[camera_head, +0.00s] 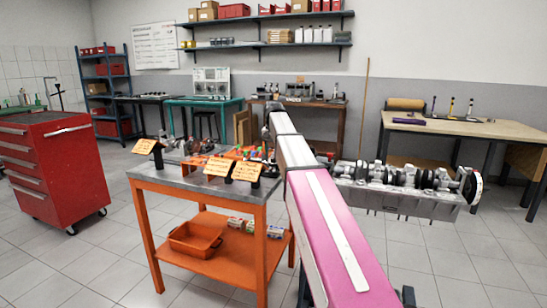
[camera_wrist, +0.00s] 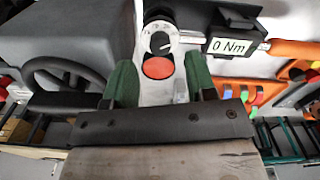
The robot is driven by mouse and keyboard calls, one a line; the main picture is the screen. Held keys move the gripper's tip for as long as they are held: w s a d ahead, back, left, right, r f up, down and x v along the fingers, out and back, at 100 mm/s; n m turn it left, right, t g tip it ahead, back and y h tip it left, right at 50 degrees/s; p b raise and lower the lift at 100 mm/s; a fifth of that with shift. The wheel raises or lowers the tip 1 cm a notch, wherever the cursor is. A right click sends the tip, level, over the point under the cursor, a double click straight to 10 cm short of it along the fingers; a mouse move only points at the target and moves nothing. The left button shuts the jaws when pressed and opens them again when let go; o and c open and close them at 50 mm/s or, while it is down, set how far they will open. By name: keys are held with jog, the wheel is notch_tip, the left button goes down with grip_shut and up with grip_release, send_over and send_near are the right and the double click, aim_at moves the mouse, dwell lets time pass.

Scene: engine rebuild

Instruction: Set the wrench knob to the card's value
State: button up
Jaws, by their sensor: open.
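In the wrist view a round dial with a white marked ring and a black centre knob (camera_wrist: 160,42) lies just beyond my gripper (camera_wrist: 158,64). An orange-red disc (camera_wrist: 158,68) sits between the two green fingers, which are apart and hold nothing visible. A black display housing reading "0 Nm" (camera_wrist: 233,46) is to the right, with an orange bar (camera_wrist: 295,50) beyond it. My arm hides the gripper there.
The orange cart's grey top (camera_head: 190,181) is crowded with small parts and tools. An engine block with a crankshaft (camera_head: 400,185) stands right of my arm. A red tool cabinet (camera_head: 60,165) is at the left. A dark wheel-like part (camera_wrist: 62,80) is left of the fingers.

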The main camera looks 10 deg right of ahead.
aim_at(273, 159)
notch_tip(273, 159, up, 7)
dwell(0.3)
